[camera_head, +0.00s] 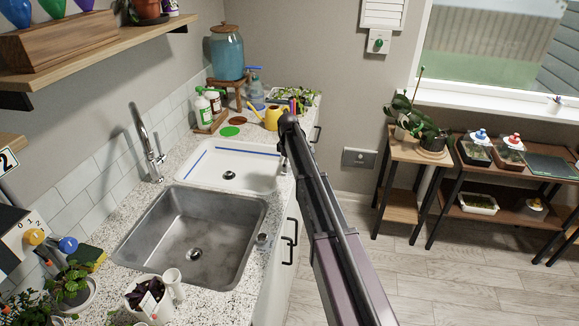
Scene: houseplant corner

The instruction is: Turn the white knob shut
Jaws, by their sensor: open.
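I cannot make out a clearly white knob. A small pale grey round piece (262,241) sits on the counter at the right edge of the steel sink; I cannot tell if it is a knob. A green knob (378,42) is on a wall plate at the back. My gripper (291,108) is at the far end of my arm, over the counter's right edge near the yellow watering can (270,117). It is open; its fingers are small and partly hidden by my arm.
The counter (222,305) holds a steel sink (200,225), a white basin (228,165), a tap (148,150), bottles (203,108) and potted plants. A blue glass dispenser (226,55) stands on a wooden stool. Plant shelves (515,195) stand right. The floor (450,285) between is clear.

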